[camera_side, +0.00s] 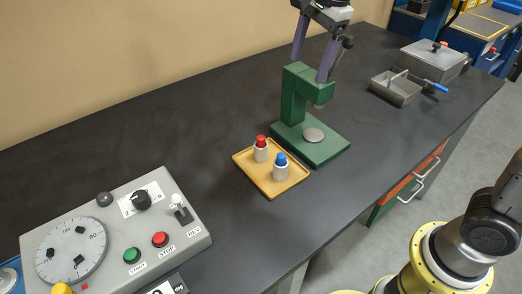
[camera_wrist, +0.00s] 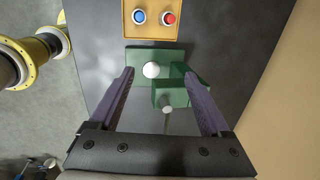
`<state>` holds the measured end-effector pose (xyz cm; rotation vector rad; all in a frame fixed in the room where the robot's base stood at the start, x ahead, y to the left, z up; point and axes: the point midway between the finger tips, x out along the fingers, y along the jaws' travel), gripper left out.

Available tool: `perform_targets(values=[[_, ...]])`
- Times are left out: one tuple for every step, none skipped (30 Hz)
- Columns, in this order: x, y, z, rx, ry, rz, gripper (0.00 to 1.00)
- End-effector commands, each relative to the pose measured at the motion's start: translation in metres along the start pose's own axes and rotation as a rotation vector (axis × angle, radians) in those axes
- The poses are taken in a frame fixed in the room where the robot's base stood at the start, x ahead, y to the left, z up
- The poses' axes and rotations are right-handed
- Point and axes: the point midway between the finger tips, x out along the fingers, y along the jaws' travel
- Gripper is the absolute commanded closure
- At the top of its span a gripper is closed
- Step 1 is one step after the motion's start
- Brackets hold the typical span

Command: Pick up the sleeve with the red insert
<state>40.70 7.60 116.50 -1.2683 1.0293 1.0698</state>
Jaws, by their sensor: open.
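The sleeve with the red insert (camera_side: 261,150) stands upright on a tan tray (camera_side: 270,190), left of the sleeve with the blue insert (camera_side: 281,168). In the wrist view the red insert (camera_wrist: 169,18) is at the top, right of the blue one (camera_wrist: 139,17). My gripper (camera_side: 312,65) is open and empty, with purple fingers, high over the green press (camera_side: 312,150). In the wrist view its fingertips (camera_wrist: 157,72) spread on both sides of the press, and the tray lies beyond them.
The green press, with a round pale plate (camera_side: 313,135), stands right beside the tray. A grey control box (camera_side: 120,235) with a dial and buttons is at the front left. A divided metal bin (camera_side: 396,88) and a lidded grey box (camera_side: 434,60) stand at the back right. The dark bench behind the tray is clear.

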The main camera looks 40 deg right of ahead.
Motion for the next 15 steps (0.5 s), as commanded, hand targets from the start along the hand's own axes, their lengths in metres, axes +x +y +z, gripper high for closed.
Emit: perform_targets(values=[[0.020, -0.015, 0.012, 0.018, 0.004, 0.037, 0.19], [0.030, -0.021, 0.018, 0.026, 0.006, 0.053, 0.19], [0.043, -0.029, 0.025, 0.031, 0.009, 0.072, 0.19], [0.053, -0.034, 0.031, 0.026, 0.012, 0.088, 0.19], [0.063, -0.038, 0.036, 0.018, 0.014, 0.102, 0.19], [0.076, -0.042, 0.042, 0.007, 0.017, 0.120, 0.19], [0.085, -0.044, 0.046, -0.001, 0.019, 0.133, 0.19], [0.093, -0.045, 0.050, -0.008, 0.021, 0.144, 0.19], [0.103, -0.045, 0.054, -0.015, 0.025, 0.161, 0.19], [0.110, -0.044, 0.056, -0.020, 0.028, 0.174, 0.19], [0.116, -0.043, 0.058, -0.025, 0.031, 0.186, 0.19], [0.122, -0.041, 0.060, -0.030, 0.034, 0.199, 0.19], [0.126, -0.040, 0.061, -0.033, 0.035, 0.205, 0.19], [0.129, -0.039, 0.062, -0.036, 0.036, 0.209, 0.19], [0.133, -0.038, 0.063, -0.039, 0.037, 0.213, 0.19]])
